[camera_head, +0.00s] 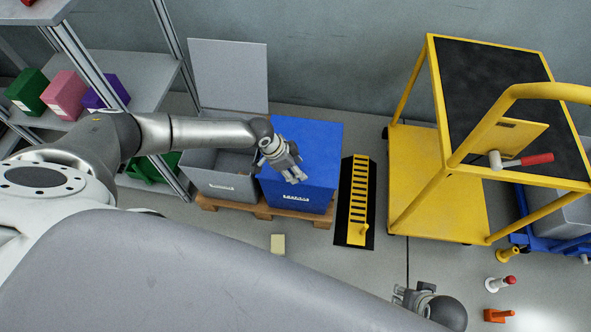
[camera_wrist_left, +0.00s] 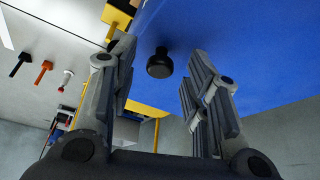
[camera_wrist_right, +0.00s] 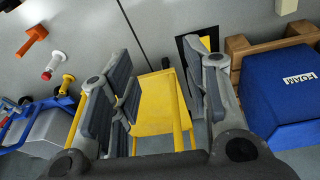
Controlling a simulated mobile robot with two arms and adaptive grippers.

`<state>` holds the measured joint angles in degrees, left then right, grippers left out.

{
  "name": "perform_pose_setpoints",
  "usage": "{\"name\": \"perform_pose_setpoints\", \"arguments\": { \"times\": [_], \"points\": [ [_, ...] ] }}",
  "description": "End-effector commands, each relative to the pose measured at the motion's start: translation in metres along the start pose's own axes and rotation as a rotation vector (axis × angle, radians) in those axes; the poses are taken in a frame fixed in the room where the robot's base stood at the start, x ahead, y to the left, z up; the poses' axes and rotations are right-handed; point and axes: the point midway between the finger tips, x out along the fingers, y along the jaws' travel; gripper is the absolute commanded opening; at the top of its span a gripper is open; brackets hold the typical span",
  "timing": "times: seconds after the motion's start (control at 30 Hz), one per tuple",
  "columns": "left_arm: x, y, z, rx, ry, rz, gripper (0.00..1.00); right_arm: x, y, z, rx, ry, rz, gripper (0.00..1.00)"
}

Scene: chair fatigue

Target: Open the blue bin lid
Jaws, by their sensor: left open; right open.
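The blue bin (camera_head: 318,145) stands on a wooden pallet with its blue lid shut. In the left wrist view, a black knob (camera_wrist_left: 159,63) sticks out from the blue lid (camera_wrist_left: 235,50). My left gripper (camera_head: 294,172) is over the lid, open. Its fingers (camera_wrist_left: 160,80) lie on either side of the knob in that view; contact is not visible. My right gripper (camera_head: 404,299) is open and empty, low over the floor, away from the bin. The right wrist view shows the bin's front with a FOAM label (camera_wrist_right: 298,78).
A grey bin (camera_head: 222,184) with its lid raised stands left of the blue bin. A shelf (camera_head: 140,75) stands left. The floor in front has a small beige block (camera_head: 278,244).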

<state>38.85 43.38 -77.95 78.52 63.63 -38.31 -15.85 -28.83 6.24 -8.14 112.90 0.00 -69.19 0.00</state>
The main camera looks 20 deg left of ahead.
Motion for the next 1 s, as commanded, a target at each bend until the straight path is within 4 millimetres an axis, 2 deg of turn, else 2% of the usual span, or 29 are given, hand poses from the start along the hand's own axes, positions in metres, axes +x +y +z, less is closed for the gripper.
{"name": "perform_pose_setpoints", "arguments": {
  "times": [0.13, 0.47, 0.8, 1.0],
  "points": [
    [0.0075, 0.0002, 0.0, 0.001, 0.0, 0.0, 0.43, -0.0072, 0.0005, -0.0024, 0.001, 0.004, 0.001, 0.43],
    [0.0087, 0.0, -0.0003, 0.001, 0.0, 0.0, 0.43, -0.0098, 0.0006, -0.0031, 0.001, 0.005, 0.001, 0.43],
    [0.0085, -0.0002, -0.0002, 0.001, 0.0, -0.001, 0.01, -0.0095, 0.0004, -0.0029, 0.001, 0.004, 0.001, 0.43],
    [0.0084, -0.0003, 0.0, 0.001, 0.0, -0.001, 0.0, -0.0094, 0.0003, -0.0028, 0.001, 0.004, 0.001, 0.43]
  ]
}}
